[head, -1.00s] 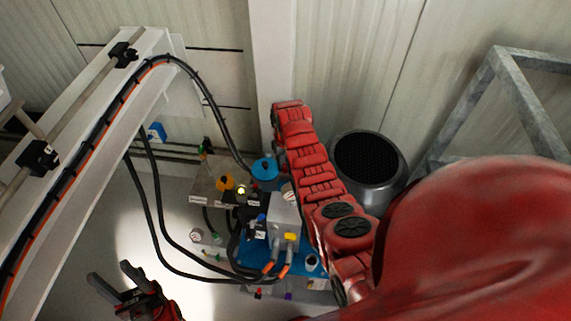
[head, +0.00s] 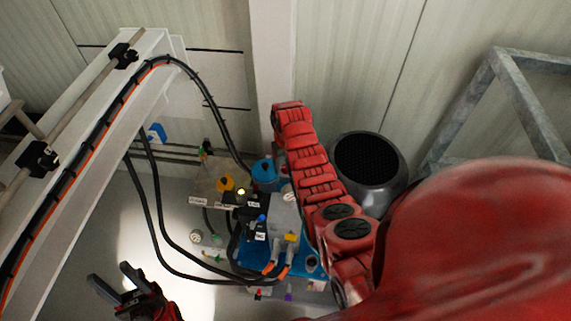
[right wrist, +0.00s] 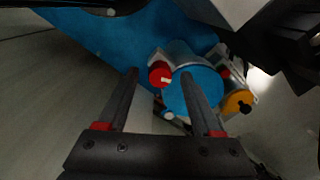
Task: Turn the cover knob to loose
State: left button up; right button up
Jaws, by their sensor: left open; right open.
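A blue round cap (head: 265,172) stands at the back of the pump unit in the head view, beside an orange knob (head: 226,184). In the right wrist view, the blue cap (right wrist: 198,94) lies partly behind one finger. A red knob (right wrist: 160,75) with a pale mark sits at its upper left, and the orange knob (right wrist: 238,103) at its right. I cannot tell which part is the cover knob. My right gripper (right wrist: 160,73) is open, with nothing held. My red right arm hides it in the head view. My left gripper (head: 111,274) is open and empty at lower left.
Black hoses (head: 157,215) loop down from a white frame (head: 95,175) to the unit. A dark grey round vessel (head: 370,178) stands right of my right arm. A metal frame (head: 530,105) is at the far right. The pale floor around my left gripper is clear.

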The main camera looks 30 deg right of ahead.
jog(key=shift+r, duration=0.65)
notch_tip(320, 180, up, 4)
jog(key=shift+w+f+b, duration=0.1)
jog(key=shift+f+b, duration=0.1)
jog(key=shift+b, duration=0.1)
notch_tip(320, 180, up, 3)
jog(key=shift+r+p, duration=0.1)
jog(key=shift+p, duration=0.6)
notch_tip(320, 180, up, 9)
jog(key=p, duration=0.8)
send_over(286, 166)
jog(key=shift+a+r, duration=0.15)
